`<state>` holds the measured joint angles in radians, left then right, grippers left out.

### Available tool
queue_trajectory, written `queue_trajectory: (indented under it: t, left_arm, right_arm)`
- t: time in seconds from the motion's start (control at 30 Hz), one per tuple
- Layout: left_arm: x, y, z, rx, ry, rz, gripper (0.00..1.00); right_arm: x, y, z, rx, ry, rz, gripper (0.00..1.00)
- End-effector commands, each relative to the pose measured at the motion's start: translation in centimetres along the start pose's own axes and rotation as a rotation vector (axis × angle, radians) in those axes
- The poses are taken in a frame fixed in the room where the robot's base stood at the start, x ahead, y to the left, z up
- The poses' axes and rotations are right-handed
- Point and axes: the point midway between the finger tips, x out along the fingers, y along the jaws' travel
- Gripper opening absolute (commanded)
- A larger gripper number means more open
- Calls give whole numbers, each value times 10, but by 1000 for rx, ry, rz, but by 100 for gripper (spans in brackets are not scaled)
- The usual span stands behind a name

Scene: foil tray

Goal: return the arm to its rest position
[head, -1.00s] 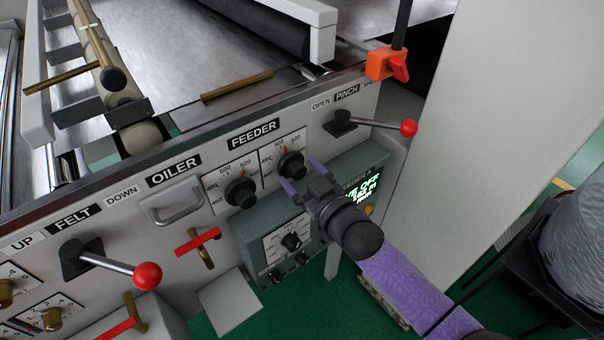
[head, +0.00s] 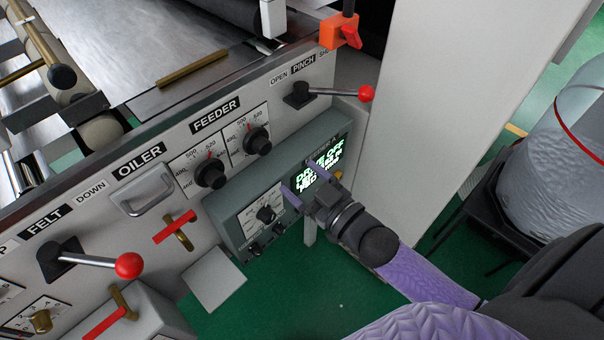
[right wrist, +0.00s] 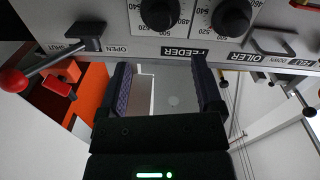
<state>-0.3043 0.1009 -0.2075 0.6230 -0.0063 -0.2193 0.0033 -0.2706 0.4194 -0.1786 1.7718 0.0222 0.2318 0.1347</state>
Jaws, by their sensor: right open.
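My right gripper (head: 304,182) is open and empty, with its two purple-padded fingers apart in front of the grey control box (head: 225,217). Part of the box's lit green display (head: 318,172) shows beyond the fingers. In the right wrist view the same gripper (right wrist: 162,88) has nothing between its fingers. The right arm (head: 405,275) reaches in from the lower right in purple and black. The left gripper is not in view.
The machine panel carries two black FEEDER dials (head: 210,174), a red-knobbed PINCH lever (head: 335,92) and a red-knobbed FELT lever (head: 95,258). A clear wrapped drum (head: 560,170) stands at the right. Green floor (head: 320,290) lies open below the gripper.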

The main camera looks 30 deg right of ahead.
Motion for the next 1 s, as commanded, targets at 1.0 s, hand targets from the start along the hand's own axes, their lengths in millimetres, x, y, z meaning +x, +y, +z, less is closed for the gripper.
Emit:
queue_trajectory:
  t: [1.0]
  left_arm:
    - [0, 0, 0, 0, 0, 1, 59]
  right_arm:
    - [-339, -144, 310, 186, -1566, -51, 84]
